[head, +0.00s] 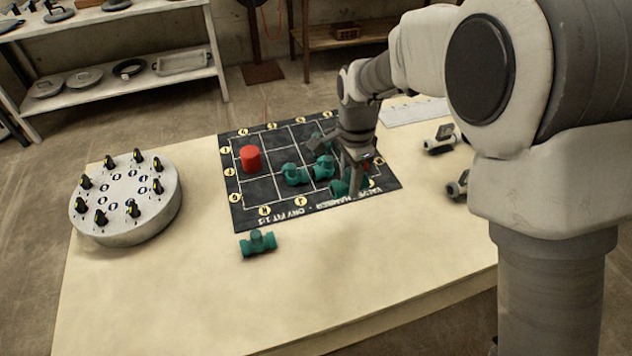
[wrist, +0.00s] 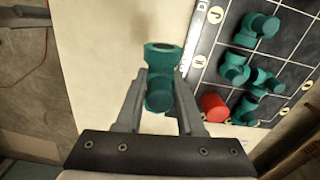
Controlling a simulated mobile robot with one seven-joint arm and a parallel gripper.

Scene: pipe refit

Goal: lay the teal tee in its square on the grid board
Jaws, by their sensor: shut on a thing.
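My gripper (head: 354,168) shows over the right part of the dark grid board (head: 262,189) in the head view. In the wrist view my gripper (wrist: 158,98) is shut on a teal tee (wrist: 163,54), which sits between the two fingers and sticks out past them. The board (wrist: 222,38) lies to the right of this tee there. In the head view a teal piece (head: 340,188) shows right below my fingers; I cannot tell whether it is held or on the board. Another teal tee (head: 257,243) lies on the table in front of the board.
Several teal fittings (head: 295,174) and a red cylinder (head: 250,159) stand on the board. A round grey stand (head: 125,222) with black-and-yellow knobs is at the left. Small grey fittings (head: 440,140) lie at the right.

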